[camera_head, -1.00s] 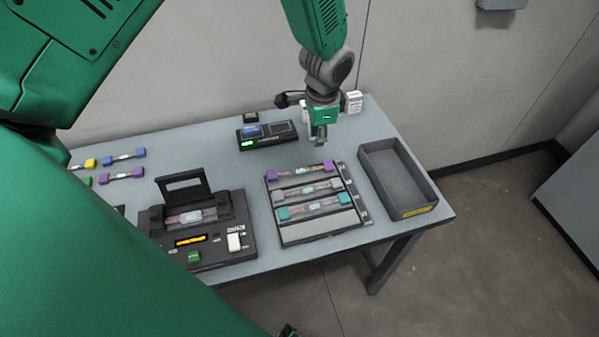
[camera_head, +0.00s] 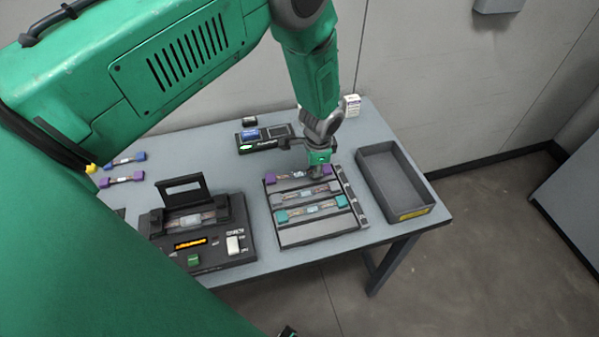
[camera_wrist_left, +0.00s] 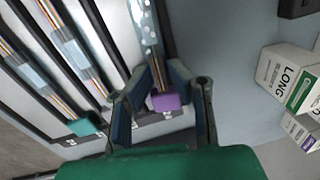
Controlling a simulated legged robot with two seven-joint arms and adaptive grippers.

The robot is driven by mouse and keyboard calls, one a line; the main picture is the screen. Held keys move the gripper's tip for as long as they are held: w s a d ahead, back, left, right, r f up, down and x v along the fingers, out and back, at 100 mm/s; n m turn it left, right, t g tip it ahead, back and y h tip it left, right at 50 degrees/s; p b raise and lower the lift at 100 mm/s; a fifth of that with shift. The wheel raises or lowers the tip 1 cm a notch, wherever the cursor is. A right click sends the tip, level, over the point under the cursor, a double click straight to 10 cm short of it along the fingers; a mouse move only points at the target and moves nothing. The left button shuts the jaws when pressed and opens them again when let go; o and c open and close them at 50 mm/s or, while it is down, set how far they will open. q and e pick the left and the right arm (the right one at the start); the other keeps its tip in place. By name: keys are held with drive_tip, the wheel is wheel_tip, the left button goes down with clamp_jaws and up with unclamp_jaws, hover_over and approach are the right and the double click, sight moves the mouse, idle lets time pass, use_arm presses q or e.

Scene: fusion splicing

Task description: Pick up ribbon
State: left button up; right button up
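A ribbon with purple ends (camera_head: 283,176) lies in the top slot of a slotted holder (camera_head: 312,233). A grey-ended ribbon (camera_head: 305,193) and a teal-ended ribbon (camera_head: 312,210) lie in the slots below it. My left gripper (camera_head: 318,173) is low over the right end of the purple ribbon. In the left wrist view, the gripper (camera_wrist_left: 158,74) is open, with its fingers on either side of the purple end (camera_wrist_left: 166,102). I cannot tell whether they touch it. My right gripper is not clearly visible.
A splicer (camera_head: 222,240) with raised lid stands left of the holder. An empty grey bin (camera_head: 415,201) stands right of it. Behind is a small black device (camera_head: 252,146). Loose ribbons (camera_head: 122,181) lie at the left. White boxes (camera_wrist_left: 290,78) stand near the gripper.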

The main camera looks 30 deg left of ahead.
use_arm(q)
drive_tip(key=shift+f, duration=0.25)
clamp_jaws()
drive_tip(key=shift+r, duration=0.1)
wheel_tip(320, 180, up, 10)
drive_tip(key=shift+b, duration=0.4)
